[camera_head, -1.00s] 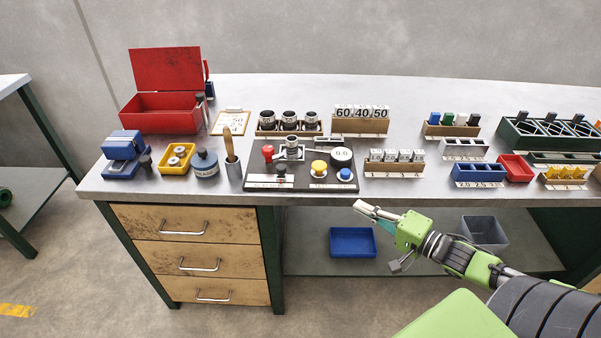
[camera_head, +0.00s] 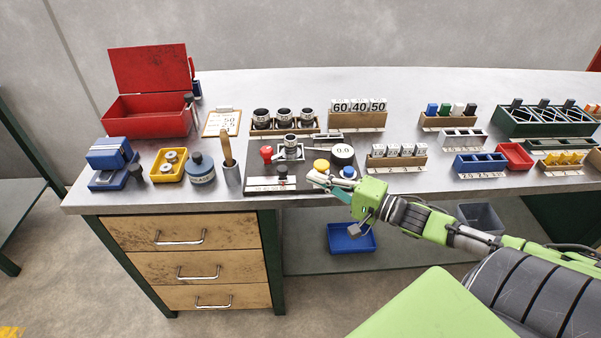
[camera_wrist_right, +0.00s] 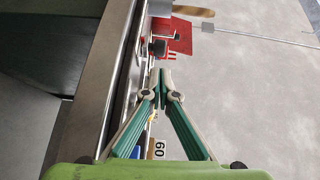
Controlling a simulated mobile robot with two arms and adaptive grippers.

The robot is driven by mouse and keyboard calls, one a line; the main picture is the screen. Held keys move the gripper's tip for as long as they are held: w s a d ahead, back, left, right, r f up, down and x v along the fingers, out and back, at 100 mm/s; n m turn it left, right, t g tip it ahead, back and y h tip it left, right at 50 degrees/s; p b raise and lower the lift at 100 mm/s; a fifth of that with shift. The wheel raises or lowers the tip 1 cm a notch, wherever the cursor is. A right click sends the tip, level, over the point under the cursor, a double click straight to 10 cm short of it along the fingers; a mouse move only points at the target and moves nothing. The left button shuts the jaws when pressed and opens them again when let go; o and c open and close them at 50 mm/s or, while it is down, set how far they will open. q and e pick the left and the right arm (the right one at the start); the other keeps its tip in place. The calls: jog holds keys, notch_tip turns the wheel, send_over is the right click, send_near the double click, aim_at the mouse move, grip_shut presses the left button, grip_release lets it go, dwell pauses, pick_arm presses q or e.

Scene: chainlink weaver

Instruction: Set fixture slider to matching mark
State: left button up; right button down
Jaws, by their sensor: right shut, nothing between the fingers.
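The fixture (camera_head: 252,160) is a dark board on the bench. Its slider has a black knob (camera_head: 282,172) above a pale marked strip (camera_head: 271,184) at the board's front left. The marks are too small to read. A clipboard sheet (camera_head: 222,122) behind the board bears figures that look like 50 and 5. My right gripper (camera_head: 316,178) is shut and empty over the board's front right edge, right of the slider knob and close to the yellow button. In the right wrist view its fingertips (camera_wrist_right: 162,76) meet. My left gripper is not in view.
On the board are a red knob (camera_head: 266,153), a yellow button (camera_head: 321,166), a blue button (camera_head: 348,172) and a dial reading 0.0 (camera_head: 342,153). A tool cup (camera_head: 232,177) stands left of the board. A rack of numbered blocks (camera_head: 396,161) stands to the right.

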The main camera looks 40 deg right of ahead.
aim_at(273, 184)
jog(key=x, duration=0.3)
jog(key=shift+w+a, duration=0.15)
jog(key=shift+w, duration=0.15)
jog(key=shift+w+a, duration=0.15)
jog(key=shift+w, duration=0.3)
jog(key=shift+w+a, duration=0.1)
jog(key=shift+w, duration=0.1)
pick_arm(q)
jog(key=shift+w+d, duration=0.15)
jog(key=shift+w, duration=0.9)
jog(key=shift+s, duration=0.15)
pick_arm(e)
jog(key=shift+a, duration=0.15)
jog(key=w+a, duration=0.1)
jog(key=a, duration=0.1)
jog(key=w+a+p, duration=0.1)
jog(key=a, duration=0.1)
jog(key=w+a, duration=0.1)
jog(key=shift+w+a+p, duration=0.3)
jog(key=shift+w+a, duration=0.1)
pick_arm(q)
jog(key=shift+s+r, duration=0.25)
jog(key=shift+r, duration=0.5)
pick_arm(e)
jog(key=shift+s, duration=0.1)
jog(key=shift+a, duration=0.1)
